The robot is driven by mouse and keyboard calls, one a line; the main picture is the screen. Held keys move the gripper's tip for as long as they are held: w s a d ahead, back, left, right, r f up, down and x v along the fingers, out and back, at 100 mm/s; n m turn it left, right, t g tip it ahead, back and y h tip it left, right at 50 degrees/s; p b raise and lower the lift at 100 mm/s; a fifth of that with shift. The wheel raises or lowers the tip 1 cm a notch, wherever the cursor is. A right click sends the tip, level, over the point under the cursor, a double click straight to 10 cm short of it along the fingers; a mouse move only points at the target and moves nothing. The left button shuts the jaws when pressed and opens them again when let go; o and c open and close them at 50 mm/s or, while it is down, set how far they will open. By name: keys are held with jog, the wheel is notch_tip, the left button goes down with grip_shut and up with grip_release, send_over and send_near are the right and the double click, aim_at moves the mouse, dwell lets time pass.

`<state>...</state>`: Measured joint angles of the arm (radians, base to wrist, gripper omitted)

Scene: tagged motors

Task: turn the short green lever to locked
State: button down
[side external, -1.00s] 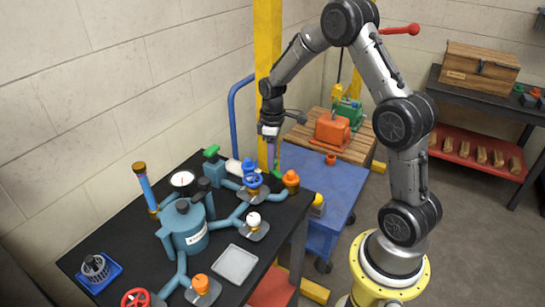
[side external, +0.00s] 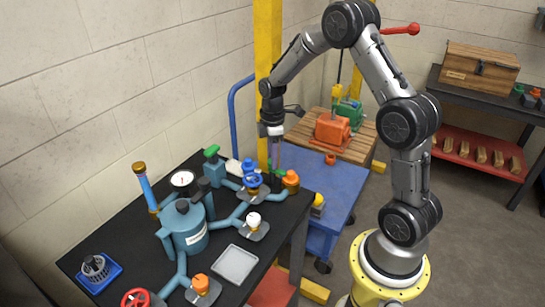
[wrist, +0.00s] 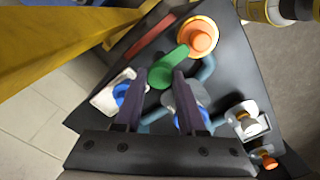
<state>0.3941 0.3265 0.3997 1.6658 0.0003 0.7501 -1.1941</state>
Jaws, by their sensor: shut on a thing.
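The short green lever (wrist: 168,68) shows in the wrist view beside an orange cap (wrist: 199,37), at the edge of the black bench. It also shows in the side view (side external: 281,170), small and partly hidden by the fingers. My gripper (wrist: 157,76) points down with its two dark purple fingers on either side of the lever, shut on it. In the side view my gripper (side external: 276,166) stands at the bench's far right corner, just left of the orange cap (side external: 291,179). Lock markings cannot be read.
A blue handwheel (side external: 253,181) stands close left of my gripper. A white knob (side external: 254,219), a grey tray (side external: 235,263) and a blue tank (side external: 184,229) are nearer. A yellow post (side external: 267,70) rises behind. A blue cart (side external: 335,195) stands right of the bench.

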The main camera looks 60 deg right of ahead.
jog(key=shift+w+r, duration=0.1)
jog(key=shift+r, duration=0.05)
jog(key=c, duration=0.5)
grip_release()
notch_tip(320, 180, up, 14)
dwell(0.3)
